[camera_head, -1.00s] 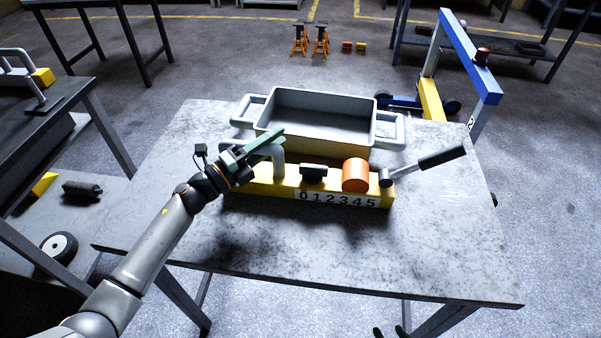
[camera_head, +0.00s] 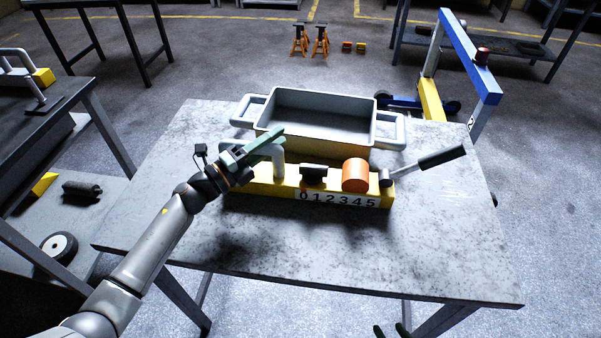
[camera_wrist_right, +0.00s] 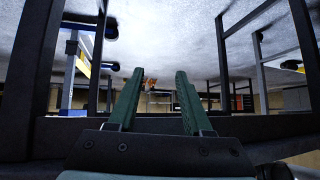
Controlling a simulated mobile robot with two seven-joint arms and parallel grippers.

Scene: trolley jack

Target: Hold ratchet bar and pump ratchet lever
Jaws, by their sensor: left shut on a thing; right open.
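The yellow ratchet bar (camera_head: 340,198), marked with numbers, lies on the table. A grey bent handle (camera_head: 279,163) rises from its left part, and a dark knob (camera_head: 313,172) and an orange cylinder (camera_head: 356,175) sit along it. The ratchet lever (camera_head: 440,158) has a black grip and slants up to the right from the bar's right end. My left gripper (camera_head: 268,146) is shut on the grey handle; its fingers partly cover the handle's top. My right gripper (camera_wrist_right: 157,100) is open and empty in the right wrist view. Its tips (camera_head: 390,331) just show at the head view's bottom edge.
A grey tray (camera_head: 285,128) with side handles stands on the table behind the bar. The table's front part (camera_head: 330,255) is bare. A blue and yellow hoist (camera_head: 468,65) stands beyond the table's right back corner. Another workbench (camera_head: 50,110) is at the left.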

